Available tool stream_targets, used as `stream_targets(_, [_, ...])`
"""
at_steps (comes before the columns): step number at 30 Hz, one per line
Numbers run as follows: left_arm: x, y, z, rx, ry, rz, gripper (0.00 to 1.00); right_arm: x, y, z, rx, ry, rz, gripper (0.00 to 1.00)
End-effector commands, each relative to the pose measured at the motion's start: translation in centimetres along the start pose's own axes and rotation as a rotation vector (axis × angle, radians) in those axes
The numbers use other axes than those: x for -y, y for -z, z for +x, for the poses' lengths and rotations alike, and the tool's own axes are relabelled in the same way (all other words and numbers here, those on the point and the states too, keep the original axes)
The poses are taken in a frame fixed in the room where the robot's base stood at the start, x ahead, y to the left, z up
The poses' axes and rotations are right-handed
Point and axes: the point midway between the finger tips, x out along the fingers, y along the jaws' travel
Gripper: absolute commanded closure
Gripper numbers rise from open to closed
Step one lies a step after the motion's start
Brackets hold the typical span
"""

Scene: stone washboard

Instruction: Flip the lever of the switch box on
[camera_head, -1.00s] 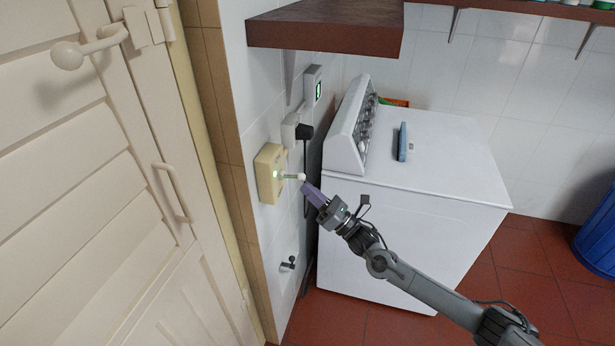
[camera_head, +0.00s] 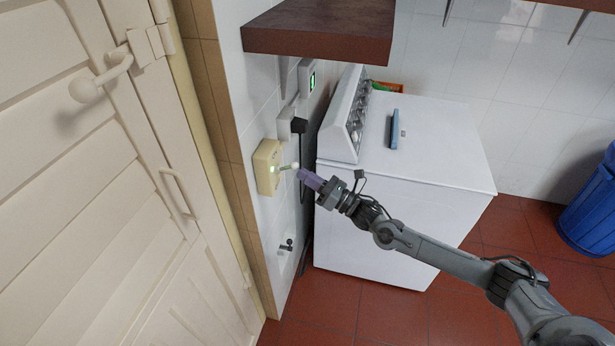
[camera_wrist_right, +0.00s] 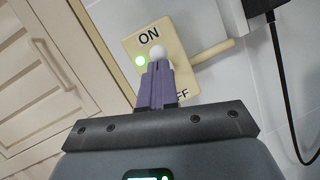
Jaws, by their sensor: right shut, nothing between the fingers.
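The beige switch box (camera_head: 267,167) is mounted on the tiled wall, with a lit green light on its front. Its lever (camera_head: 287,167) sticks out from the front to a white ball end. My right gripper (camera_head: 303,176) has purple fingers, which are shut and empty, just below and beside the ball. In the right wrist view, the box (camera_wrist_right: 128,42) shows the word ON and part of OFF. The ball (camera_wrist_right: 157,52) appears just past the fingertips (camera_wrist_right: 157,64), close to ON. Whether they touch is unclear. My left gripper is out of view.
A white washing machine (camera_head: 420,140) stands right of the box. A brown shelf (camera_head: 320,35) overhangs above. A black plug (camera_head: 299,126) with a cable is near the box. A slatted door (camera_head: 90,200) is at left, a blue bin (camera_head: 590,210) at far right.

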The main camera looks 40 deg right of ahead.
Motion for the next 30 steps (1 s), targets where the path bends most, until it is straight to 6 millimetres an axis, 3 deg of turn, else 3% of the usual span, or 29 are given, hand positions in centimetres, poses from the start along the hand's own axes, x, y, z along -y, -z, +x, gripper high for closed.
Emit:
stream_targets(10, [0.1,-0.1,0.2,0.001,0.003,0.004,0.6,0.0,0.3,-0.1,0.0,-0.001,0.001,1.0])
stream_targets(17, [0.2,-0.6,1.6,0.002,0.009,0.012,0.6,0.0,2.5,-1.3,-0.004,-0.007,0.004,1.0])
stream_targets(20, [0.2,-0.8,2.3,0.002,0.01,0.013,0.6,-0.1,3.8,-2.2,-0.007,-0.011,0.005,1.0])
stream_targets(30, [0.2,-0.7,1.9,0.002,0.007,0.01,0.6,-0.2,2.7,-8.1,-0.007,-0.01,0.004,1.0])
